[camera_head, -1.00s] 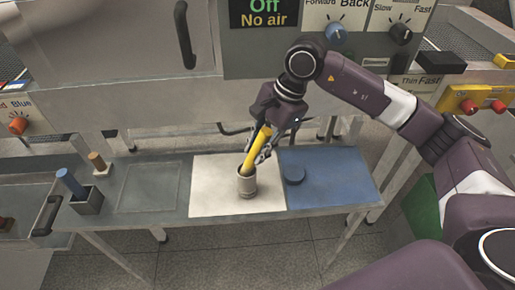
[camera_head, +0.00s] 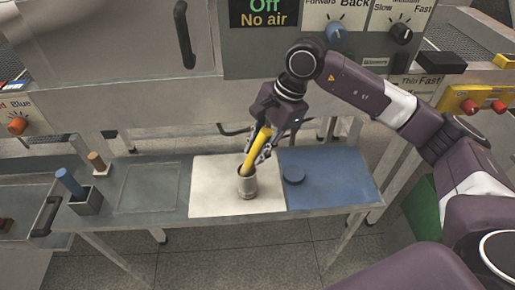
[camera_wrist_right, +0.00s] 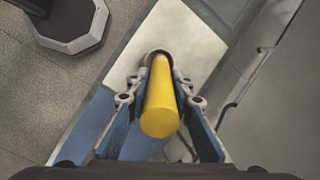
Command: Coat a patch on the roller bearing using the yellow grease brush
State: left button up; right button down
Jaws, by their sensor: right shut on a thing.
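The yellow grease brush (camera_head: 256,150) is held in my right gripper (camera_head: 263,146), which is shut on its handle. The brush is tilted, and its lower end is in or over the grey roller bearing (camera_head: 246,184); the tip is hidden. The bearing stands upright on the white mat (camera_head: 215,200). In the right wrist view the yellow handle (camera_wrist_right: 160,108) runs between the blue finger pads, with the round bearing (camera_wrist_right: 156,55) beyond it. My left gripper is not in view.
At the left, a blue-handled tool stands in a grey holder (camera_head: 88,203), near a tan peg (camera_head: 98,163). An empty grey panel (camera_head: 148,187) lies between. Machine panels rise behind.

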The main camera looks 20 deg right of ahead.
jog(key=shift+r+p, duration=0.5)
jog(key=shift+r, duration=0.45)
jog(key=shift+r+p, duration=1.15)
jog(key=shift+r, duration=1.35)
